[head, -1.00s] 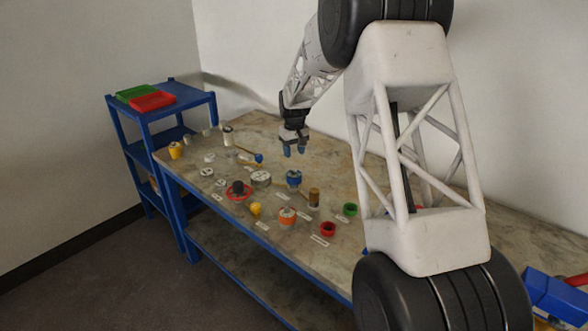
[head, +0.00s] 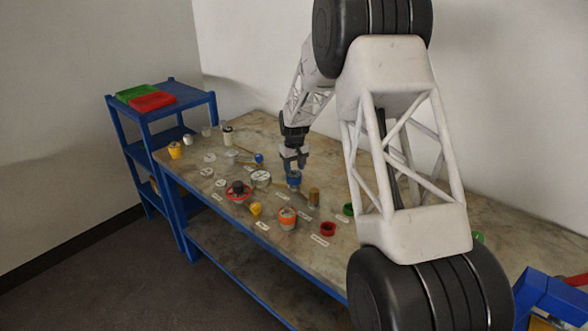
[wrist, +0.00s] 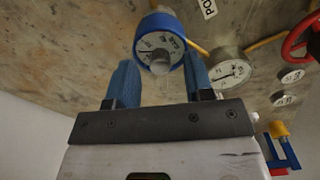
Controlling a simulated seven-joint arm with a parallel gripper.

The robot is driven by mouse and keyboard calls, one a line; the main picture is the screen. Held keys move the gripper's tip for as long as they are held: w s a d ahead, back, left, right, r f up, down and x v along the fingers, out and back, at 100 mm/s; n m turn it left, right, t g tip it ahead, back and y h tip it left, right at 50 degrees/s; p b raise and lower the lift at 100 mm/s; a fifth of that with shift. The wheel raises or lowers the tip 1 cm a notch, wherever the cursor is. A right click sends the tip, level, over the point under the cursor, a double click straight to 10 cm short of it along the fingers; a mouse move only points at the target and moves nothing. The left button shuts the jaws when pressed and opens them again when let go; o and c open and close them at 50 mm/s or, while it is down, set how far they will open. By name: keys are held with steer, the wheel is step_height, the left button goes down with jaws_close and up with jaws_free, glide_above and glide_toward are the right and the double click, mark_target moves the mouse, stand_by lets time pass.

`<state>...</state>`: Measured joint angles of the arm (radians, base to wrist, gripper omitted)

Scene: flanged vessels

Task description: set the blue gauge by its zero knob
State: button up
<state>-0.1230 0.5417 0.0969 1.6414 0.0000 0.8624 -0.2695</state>
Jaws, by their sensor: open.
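The blue gauge (head: 294,180) stands on the bench top, just under my gripper (head: 294,162) in the head view. In the wrist view the blue gauge (wrist: 146,38) shows a blue rim, a white dial with a needle, and a grey knob (wrist: 160,62) at the near side of its face. My gripper (wrist: 160,82) has its two blue fingers apart, one on each side of the line to the knob, with nothing between them. The fingers look short of the gauge, but the exact gap cannot be told.
A grey gauge (wrist: 228,72) is right of the blue one. A red handwheel (head: 238,190), an orange-banded vessel (head: 287,218), a brown cylinder (head: 313,197) and a red ring (head: 328,229) stand nearby. A blue shelf (head: 180,95) with green and red trays is at the left.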

steer(key=shift+f, duration=0.5)
steer(key=shift+c, duration=0.5)
jaws_close()
steer(key=shift+m, duration=0.5)
steer(key=m, duration=1.1)
